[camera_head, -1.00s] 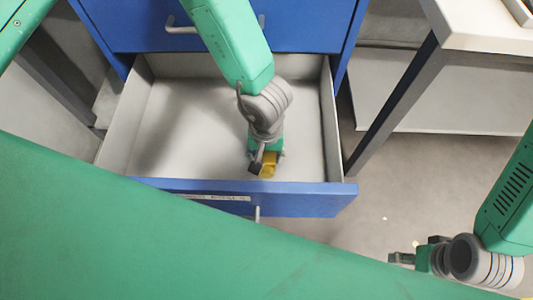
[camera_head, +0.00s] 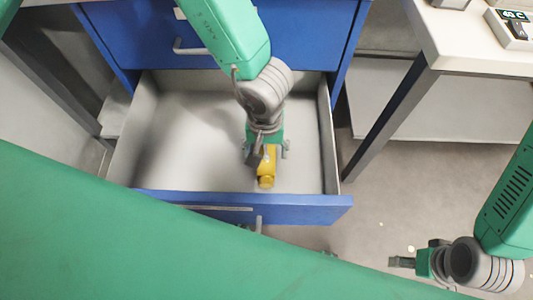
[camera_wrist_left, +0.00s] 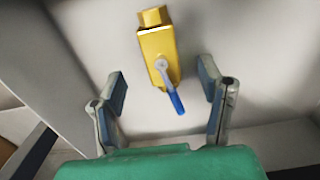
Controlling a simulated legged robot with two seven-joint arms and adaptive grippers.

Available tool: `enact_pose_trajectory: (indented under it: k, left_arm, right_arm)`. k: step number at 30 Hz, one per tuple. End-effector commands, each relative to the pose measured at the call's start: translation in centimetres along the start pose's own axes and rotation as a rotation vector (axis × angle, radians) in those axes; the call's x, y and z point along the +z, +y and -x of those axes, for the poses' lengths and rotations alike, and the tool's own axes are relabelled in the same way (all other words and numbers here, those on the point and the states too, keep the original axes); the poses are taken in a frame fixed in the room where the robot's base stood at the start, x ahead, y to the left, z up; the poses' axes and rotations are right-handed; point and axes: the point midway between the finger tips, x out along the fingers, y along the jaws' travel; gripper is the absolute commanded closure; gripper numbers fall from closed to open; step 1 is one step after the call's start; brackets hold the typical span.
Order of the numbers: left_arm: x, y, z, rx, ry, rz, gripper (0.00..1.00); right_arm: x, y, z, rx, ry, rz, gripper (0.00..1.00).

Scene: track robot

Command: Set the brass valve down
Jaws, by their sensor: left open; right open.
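The brass valve (camera_head: 266,168) is yellow and lies in the open drawer (camera_head: 180,150), near its front wall. In the left wrist view the valve (camera_wrist_left: 157,52) shows a small lever with a blue handle pointing toward the gripper. My left gripper (camera_head: 268,152) is over the valve in the head view. In the left wrist view its two fingers (camera_wrist_left: 164,88) are spread apart, one on each side, and do not touch the valve. My right gripper (camera_head: 402,262) is outside the drawer at the lower right, empty, with its fingers seen small.
The drawer belongs to a blue cabinet (camera_head: 310,40), and its blue front panel (camera_head: 310,208) stands toward me. A white table (camera_head: 470,45) with a small device (camera_head: 515,25) is at the upper right. The rest of the drawer floor is clear.

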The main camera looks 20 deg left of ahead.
Motion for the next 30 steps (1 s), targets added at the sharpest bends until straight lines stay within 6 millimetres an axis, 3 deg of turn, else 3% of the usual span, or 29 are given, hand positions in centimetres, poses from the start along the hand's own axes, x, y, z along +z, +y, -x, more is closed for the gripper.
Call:
enact_pose_trajectory:
  k: [3, 8, 30]
  left_arm:
    - [0.0, 0.0, 2.3, 0.0, 0.001, 0.001, 0.38]
    - [0.0, 0.0, 3.4, -0.001, -0.001, 0.001, 0.38]
    - [0.0, 0.0, 3.5, -0.001, 0.0, 0.0, 0.38]
  right_arm:
    - [-0.1, 0.0, 1.2, 0.0, 0.0, 0.0, 0.35]
    - [-0.1, 0.0, 1.6, 0.0, 0.0, 0.0, 0.35]
    - [0.0, 0.0, 1.6, 0.0, -0.001, 0.0, 0.35]
